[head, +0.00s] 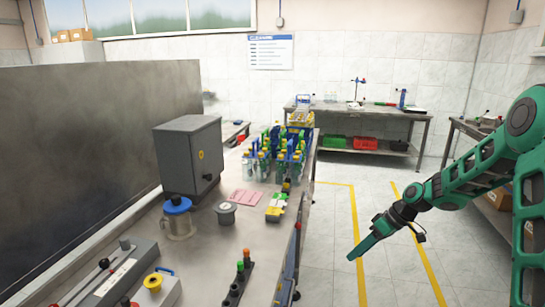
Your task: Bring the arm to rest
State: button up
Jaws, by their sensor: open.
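My arm, green and dark grey, reaches in from the right side of the head view. My gripper (366,246) points down and left over the floor (385,285), to the right of the workbench (190,270) and apart from it. Its jaws are open, seen small and from the side, and I see nothing held in them.
On the workbench stand a grey cabinet (185,157), a jar with a blue lid (178,218), a rack of bottles (275,155) and a control panel (112,275). Yellow lines (357,255) mark the floor. A back table (370,112) stands by the wall. The aisle between is clear.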

jog(key=s+d+r+m+h, duration=0.25)
jog(key=s+d+r, duration=0.2)
jog(key=s, duration=0.45)
jog(key=s+d+r+m+h, duration=0.2)
jog(key=s+d+r+m, duration=0.25)
jog(key=s, duration=0.55)
jog(key=s+d+r+m+h, duration=0.25)
jog(key=s+r, duration=0.35)
jog(key=s, duration=0.3)
jog(key=s+d+m+g, duration=0.1)
jog(key=s+m, duration=0.3)
jog(key=s, duration=0.8)
jog(key=shift+d+r+m, duration=0.15)
jog(key=shift+r+m, duration=0.05)
jog(key=shift+m, duration=0.15)
jog(key=shift+s, duration=0.1)
jog(key=shift+c, duration=1.2)
jog(key=shift+s, duration=0.1)
